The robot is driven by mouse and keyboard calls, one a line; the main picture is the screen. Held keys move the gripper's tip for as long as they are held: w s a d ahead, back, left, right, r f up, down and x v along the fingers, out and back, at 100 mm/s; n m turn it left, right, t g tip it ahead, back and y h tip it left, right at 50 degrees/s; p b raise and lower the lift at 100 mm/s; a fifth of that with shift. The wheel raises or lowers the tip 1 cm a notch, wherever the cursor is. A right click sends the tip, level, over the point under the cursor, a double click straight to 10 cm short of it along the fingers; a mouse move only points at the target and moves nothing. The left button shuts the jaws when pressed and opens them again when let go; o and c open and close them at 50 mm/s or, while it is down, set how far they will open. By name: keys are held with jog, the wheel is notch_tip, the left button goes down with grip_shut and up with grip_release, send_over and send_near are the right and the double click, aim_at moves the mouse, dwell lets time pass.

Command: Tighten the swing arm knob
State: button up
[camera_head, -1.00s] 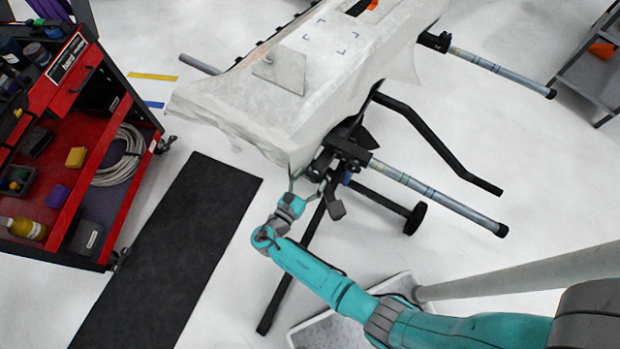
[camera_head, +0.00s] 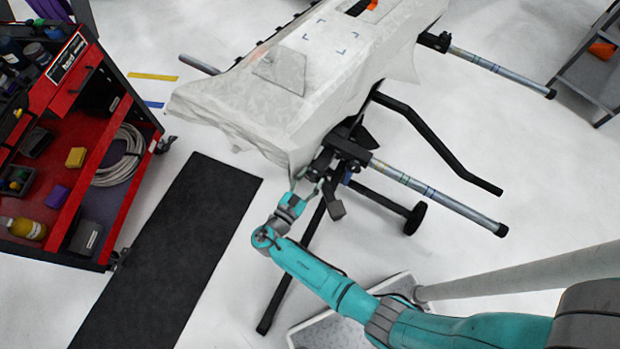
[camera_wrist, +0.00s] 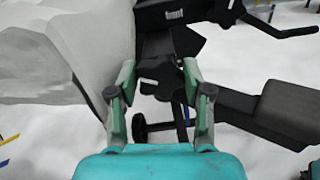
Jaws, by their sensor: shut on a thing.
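My gripper (camera_wrist: 158,76) has a green finger on each side of a small black part, the swing arm knob (camera_wrist: 157,88), and is shut on it. The knob is dark against other black parts, so its exact outline and the contact are hard to make out. It sits on the black swing arm bracket (camera_wrist: 168,48) of the stand. In the head view my gripper (camera_head: 306,188) is at the near end of the stand, below the bracket (camera_head: 346,150). The knob cannot be made out there.
A long part draped in pale wrap (camera_head: 320,75) lies on the stand, its loose edge hanging close to my gripper. A black pad (camera_wrist: 285,110) is right of the fingers. Grey stand arms (camera_head: 440,197) stick out right. A red tool cart (camera_head: 75,150) and black mat (camera_head: 170,250) are left.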

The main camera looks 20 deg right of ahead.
jog(key=m, duration=0.5)
jog(key=shift+d, duration=0.1)
jog(key=m, duration=0.5)
jog(key=shift+s+f, duration=0.1)
jog(key=shift+f, duration=0.05)
dwell(0.3)
jog(key=o, duration=1.1)
jog(key=shift+o, duration=0.2)
jog(key=v, duration=0.8)
